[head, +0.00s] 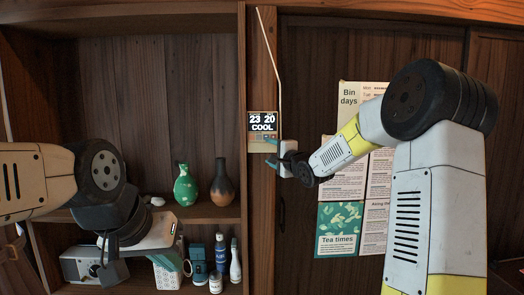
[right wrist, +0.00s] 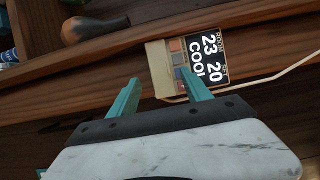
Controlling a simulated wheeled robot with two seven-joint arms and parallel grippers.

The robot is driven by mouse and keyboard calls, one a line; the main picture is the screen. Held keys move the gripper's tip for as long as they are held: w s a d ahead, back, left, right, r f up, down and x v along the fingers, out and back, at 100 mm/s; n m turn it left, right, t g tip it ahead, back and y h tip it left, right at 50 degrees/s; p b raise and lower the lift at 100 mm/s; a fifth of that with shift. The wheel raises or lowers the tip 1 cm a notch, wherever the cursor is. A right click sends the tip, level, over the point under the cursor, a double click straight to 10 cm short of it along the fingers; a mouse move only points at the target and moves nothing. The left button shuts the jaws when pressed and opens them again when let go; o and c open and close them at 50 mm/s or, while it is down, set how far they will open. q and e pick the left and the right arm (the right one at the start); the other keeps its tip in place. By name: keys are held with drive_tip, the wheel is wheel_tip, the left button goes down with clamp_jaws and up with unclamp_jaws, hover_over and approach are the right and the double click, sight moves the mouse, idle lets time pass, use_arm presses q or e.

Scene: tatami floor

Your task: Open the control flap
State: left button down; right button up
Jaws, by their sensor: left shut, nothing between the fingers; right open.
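The control unit (head: 263,127) is a small beige box on the wooden post, with a dark display reading 23, 20 and COOL. In the right wrist view, coloured buttons (right wrist: 178,62) show beside the display (right wrist: 207,58). A plain beige piece (right wrist: 157,66) lies along the unit's lower edge; I cannot tell surely whether it is the flap. My right gripper (head: 271,152) is open at the unit's lower end, its teal fingertips (right wrist: 158,78) apart with nothing gripped. Contact is unclear. My left gripper (head: 183,264) is shut and empty, low by the shelf.
A pale cable (head: 276,60) runs along the post to the unit. The left shelf holds a green vase (head: 185,186), a dark vase (head: 221,184) and several bottles below. Posters (head: 338,230) hang behind my right arm.

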sight(262, 147)
drive_tip(key=x, duration=0.5)
drive_tip(key=shift+c, duration=0.3)
clamp_jaws()
drive_tip(key=shift+s+d+f+n+t+y, duration=0.15)
drive_tip(key=shift+f+n+t+y, duration=0.45)
drive_tip(key=shift+t, duration=0.6)
drive_tip(key=shift+s+f+n+t+y, duration=0.1)
drive_tip(key=shift+f+n+t+y, duration=0.25)
drive_tip(key=shift+n+t+y, duration=0.35)
drive_tip(key=shift+s+f+n+t+y, duration=0.1)
drive_tip(key=shift+f+n+t+y, duration=0.2)
drive_tip(key=shift+n+t+y, duration=0.35)
drive_tip(key=shift+o, duration=0.3)
unclamp_jaws()
